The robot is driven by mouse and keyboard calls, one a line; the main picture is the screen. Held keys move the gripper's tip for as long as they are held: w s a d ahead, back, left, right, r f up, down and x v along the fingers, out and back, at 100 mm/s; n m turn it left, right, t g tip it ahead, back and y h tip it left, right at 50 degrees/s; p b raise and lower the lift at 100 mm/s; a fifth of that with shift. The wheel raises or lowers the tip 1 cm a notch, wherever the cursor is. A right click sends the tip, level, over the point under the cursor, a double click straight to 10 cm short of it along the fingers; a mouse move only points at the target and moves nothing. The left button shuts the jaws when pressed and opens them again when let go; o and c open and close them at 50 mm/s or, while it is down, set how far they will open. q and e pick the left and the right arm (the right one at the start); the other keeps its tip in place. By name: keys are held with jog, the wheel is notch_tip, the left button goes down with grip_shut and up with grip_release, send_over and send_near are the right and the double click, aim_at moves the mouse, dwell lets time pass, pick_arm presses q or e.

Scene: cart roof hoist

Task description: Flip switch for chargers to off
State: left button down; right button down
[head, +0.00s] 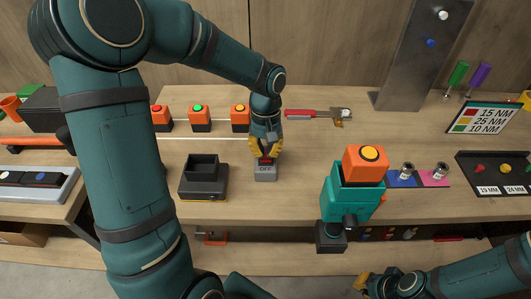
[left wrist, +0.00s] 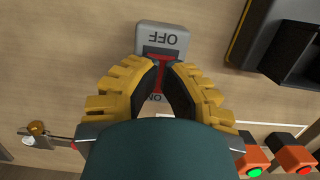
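The charger switch is a small grey box (head: 265,173) on the table, marked OFF on its near side, with a red part on top. In the left wrist view the switch box (left wrist: 162,38) shows OFF upside down, and the ON end is partly hidden by my fingers. My left gripper (head: 264,156) points down at the switch. Its yellow and black fingertips (left wrist: 164,64) are close together over the red part; contact is unclear. Three orange chargers (head: 199,118) stand behind, with red, green and amber lights. My right gripper (head: 364,283) is low at the right, mostly hidden.
A black holder (head: 204,178) stands left of the switch. A teal tool with an orange battery (head: 366,162) stands at the right front edge. A red-handled caliper (head: 318,114) lies behind. Blue and pink mats (head: 401,179) are further right. Bare table surrounds the switch.

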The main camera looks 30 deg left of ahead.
aim_at(266, 155)
pick_arm(q)
jog(key=shift+s+f+b, duration=0.1)
jog(key=shift+f+b, duration=0.45)
jog(key=shift+f, duration=0.25)
dwell(0.4)
jog(key=shift+w+a+r+p, duration=0.1)
jog(key=shift+w+r+p, duration=0.05)
jog(key=shift+r+p, duration=0.95)
jog(key=shift+w+a+r+p, duration=0.1)
jog(key=shift+w+r+p, duration=0.05)
jog(key=shift+r+p, duration=0.9)
jog(key=shift+w+a+r+p, duration=0.15)
jog(key=shift+r+p, duration=0.65)
jog(key=shift+r, duration=0.6)
jog(key=shift+d, duration=0.1)
